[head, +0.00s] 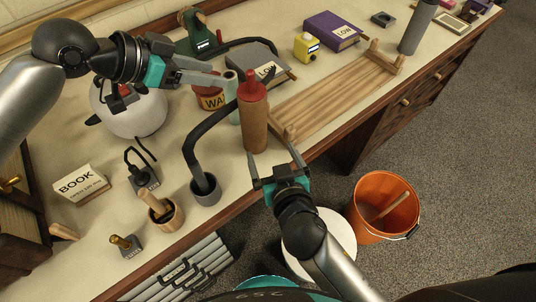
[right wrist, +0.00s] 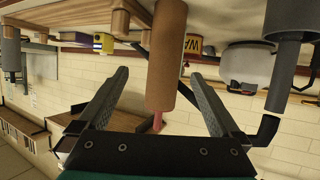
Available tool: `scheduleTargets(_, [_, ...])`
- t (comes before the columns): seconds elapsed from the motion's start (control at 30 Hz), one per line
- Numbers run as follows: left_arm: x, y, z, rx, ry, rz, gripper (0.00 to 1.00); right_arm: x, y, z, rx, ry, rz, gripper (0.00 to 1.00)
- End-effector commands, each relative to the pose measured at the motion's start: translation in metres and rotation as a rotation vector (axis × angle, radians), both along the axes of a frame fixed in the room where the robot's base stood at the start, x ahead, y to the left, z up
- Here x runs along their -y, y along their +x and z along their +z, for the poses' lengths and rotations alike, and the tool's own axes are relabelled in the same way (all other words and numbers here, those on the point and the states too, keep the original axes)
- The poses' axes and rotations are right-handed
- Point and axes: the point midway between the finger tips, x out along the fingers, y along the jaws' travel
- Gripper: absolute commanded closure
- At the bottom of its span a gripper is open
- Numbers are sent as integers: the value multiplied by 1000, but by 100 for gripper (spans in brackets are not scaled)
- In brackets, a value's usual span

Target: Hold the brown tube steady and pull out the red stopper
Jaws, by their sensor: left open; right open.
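The brown tube (head: 254,128) stands upright on the table near its front edge. The red stopper (head: 252,90) sits in its top. My left gripper (head: 224,76) is open and empty, just left of the stopper in the head view and apart from it. My right gripper (head: 272,153) is open in front of the tube's lower part. In the right wrist view, the picture is upside down: the tube (right wrist: 166,60) appears between the two open fingers (right wrist: 160,78), with no grip on it. The stopper (right wrist: 157,121) shows partly behind the gripper body.
A grey cup with a bent dark hose (head: 206,188) stands left of the tube. A wooden rack (head: 335,92) lies to its right. A red pot (head: 210,97) and a pale green bottle (head: 231,96) stand behind. An orange bucket (head: 383,208) is on the floor.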

Motion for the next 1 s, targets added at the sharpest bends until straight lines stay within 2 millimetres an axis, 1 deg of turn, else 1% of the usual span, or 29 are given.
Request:
scheduleTargets(0.03, [0, 0, 0, 0, 0, 0, 50, -5, -4, 4, 1, 17, 2, 0])
scheduleTargets(0.13, [0, 0, 0, 0, 0, 0, 50, -10, -5, 7, 3, 33, 5, 0])
scheduleTargets(0.27, [0, 0, 0, 0, 0, 0, 50, -13, 5, 3, 5, 34, 6, 0])
scheduleTargets(0.7, [0, 0, 0, 0, 0, 0, 50, -23, 65, -22, 4, 32, 6, 0])
scheduleTargets(1.0, [0, 0, 0, 0, 0, 0, 50, -30, 100, -38, 2, 31, 6, 0])
